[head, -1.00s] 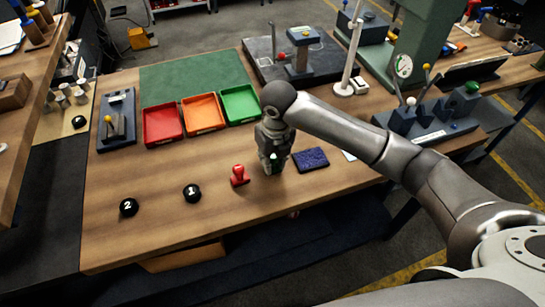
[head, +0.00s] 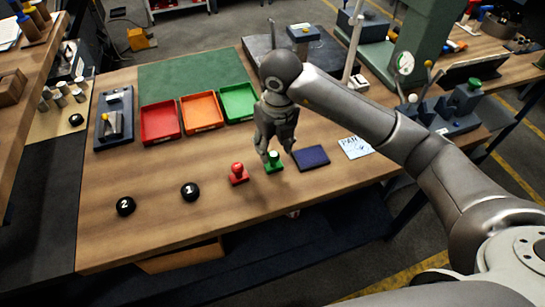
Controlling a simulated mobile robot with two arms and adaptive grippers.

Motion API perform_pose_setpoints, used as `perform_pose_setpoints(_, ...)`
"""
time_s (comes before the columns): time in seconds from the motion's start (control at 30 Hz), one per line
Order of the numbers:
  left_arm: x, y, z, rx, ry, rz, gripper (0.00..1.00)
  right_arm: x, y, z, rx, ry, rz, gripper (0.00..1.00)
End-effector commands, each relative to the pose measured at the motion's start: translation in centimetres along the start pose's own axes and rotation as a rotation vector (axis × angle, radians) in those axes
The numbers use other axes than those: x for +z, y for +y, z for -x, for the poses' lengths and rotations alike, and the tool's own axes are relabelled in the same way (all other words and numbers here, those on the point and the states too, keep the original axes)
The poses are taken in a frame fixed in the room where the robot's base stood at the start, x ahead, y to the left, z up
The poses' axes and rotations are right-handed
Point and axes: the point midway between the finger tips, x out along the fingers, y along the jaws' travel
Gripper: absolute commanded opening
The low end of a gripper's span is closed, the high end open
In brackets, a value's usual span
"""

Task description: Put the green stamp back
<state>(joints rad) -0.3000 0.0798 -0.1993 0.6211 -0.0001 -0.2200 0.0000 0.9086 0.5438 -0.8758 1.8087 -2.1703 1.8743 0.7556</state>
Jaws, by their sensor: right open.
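The green stamp (head: 274,163) stands upright on the wooden table, between the red stamp (head: 238,174) and the dark blue ink pad (head: 311,158). My right gripper (head: 275,148) is open, pointing down just above and behind the green stamp, with its fingers apart near the knob. I cannot tell whether a finger touches it. The red stamp stands upright to the left. My left gripper is not in view.
A paper card with lettering (head: 355,147) lies right of the pad. Two black numbered knobs, 1 (head: 190,191) and 2 (head: 125,206), sit at the left front. Red (head: 160,123), orange (head: 202,112) and green (head: 239,102) trays stand behind. The front middle of the table is clear.

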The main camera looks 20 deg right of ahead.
Motion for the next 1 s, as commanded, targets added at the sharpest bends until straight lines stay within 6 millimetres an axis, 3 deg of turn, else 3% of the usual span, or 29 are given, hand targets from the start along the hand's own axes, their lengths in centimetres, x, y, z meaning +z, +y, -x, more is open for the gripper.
perform_pose_setpoints(0.2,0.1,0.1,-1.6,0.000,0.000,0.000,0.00,0.1,0.0,4.3,-0.001,-0.006,0.001,0.46)
perform_pose_setpoints(0.33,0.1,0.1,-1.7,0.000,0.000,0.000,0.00,0.1,0.0,5.7,0.000,-0.002,-0.001,0.46)
perform_pose_setpoints(1.0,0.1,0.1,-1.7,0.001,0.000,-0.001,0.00,0.0,0.0,6.4,0.000,0.000,-0.001,0.46)
